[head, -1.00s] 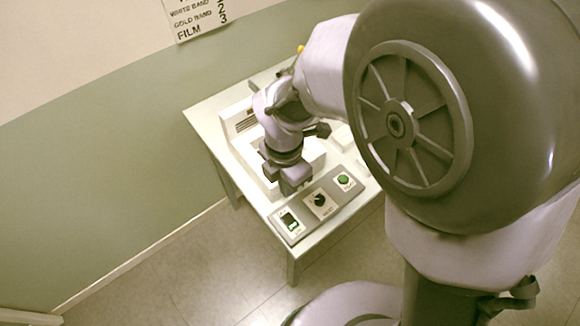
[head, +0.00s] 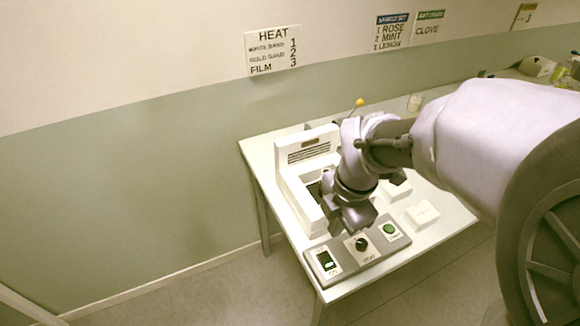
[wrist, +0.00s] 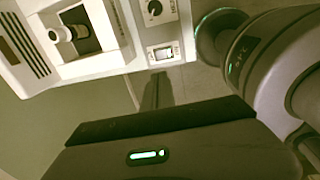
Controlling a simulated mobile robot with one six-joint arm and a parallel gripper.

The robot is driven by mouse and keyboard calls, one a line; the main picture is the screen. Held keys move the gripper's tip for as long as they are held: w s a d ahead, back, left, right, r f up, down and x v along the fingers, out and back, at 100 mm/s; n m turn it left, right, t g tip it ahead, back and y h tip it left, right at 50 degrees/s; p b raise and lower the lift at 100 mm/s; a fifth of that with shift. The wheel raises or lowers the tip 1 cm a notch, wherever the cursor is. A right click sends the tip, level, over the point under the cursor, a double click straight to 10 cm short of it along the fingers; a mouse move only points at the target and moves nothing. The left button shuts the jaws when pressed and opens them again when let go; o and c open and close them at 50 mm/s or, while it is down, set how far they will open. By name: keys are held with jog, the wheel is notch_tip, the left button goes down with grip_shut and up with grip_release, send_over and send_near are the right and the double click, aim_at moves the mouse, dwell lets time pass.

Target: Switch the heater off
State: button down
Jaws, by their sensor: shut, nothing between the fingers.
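The white heater (head: 312,150) stands on the table, with a slotted vent at its back and a square opening in front. In the wrist view the heater (wrist: 95,62) is at upper left, and a white bottle-like thing with a dark end (wrist: 68,33) is in its opening. The grey control panel (head: 345,264) lies along the front. My gripper (head: 353,224) is shut and empty, pointing down just behind the panel near the dial. Its fingertips are hard to make out.
The panel also has a black dial (head: 361,244) and a green round button (head: 389,229). White blocks (head: 422,214) sit to the right on the table (head: 455,215). A yellow-tipped stick (head: 359,103) stands behind. A wall sign (head: 273,50) reads HEAT.

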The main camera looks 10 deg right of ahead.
aim_at(323, 257)
jog(key=shift+d, duration=0.1)
jog(key=f+b, duration=0.2)
jog(key=f, duration=0.2)
jog(key=w+f+b, duration=0.1)
jog(key=f+b, duration=0.2)
jog(key=f, duration=0.2)
jog(key=w+f+b, duration=0.1)
jog(key=f+b, duration=0.1)
jog(key=f, duration=0.3)
jog(key=shift+a, duration=0.35)
jog(key=shift+r, duration=0.15)
